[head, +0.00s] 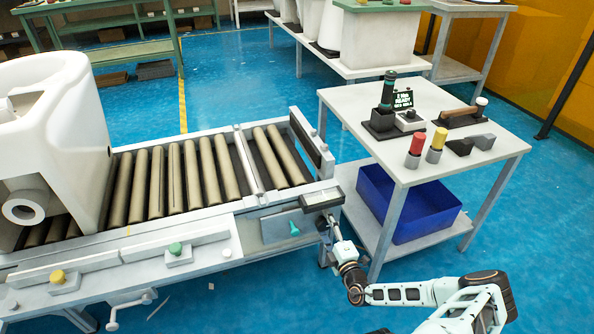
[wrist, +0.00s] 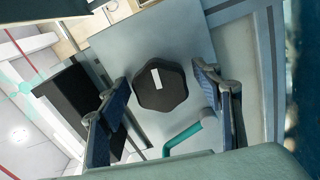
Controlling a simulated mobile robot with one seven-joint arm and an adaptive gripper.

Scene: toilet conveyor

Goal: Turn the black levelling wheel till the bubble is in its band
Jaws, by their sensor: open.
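The black levelling wheel (wrist: 148,96) is lobed and has a white mark on its face. In the wrist view it sits on a grey plate, framed between the two fingers of my gripper (wrist: 160,78). The fingers are open, one on each side, with gaps to the wheel; I see no contact. In the head view my gripper (head: 329,222) is at the conveyor's right end, and I cannot make out the wheel there. A dark-framed level with a pale window (head: 322,196) sits just above my gripper. Its bubble is too small to tell.
A teal handle (head: 293,228) on the conveyor's front panel also shows close below the wheel in the wrist view (wrist: 183,137). A white toilet (head: 50,120) stands on the rollers at left. A tool table (head: 350,105) with a blue bin (head: 390,205) stands right of the conveyor.

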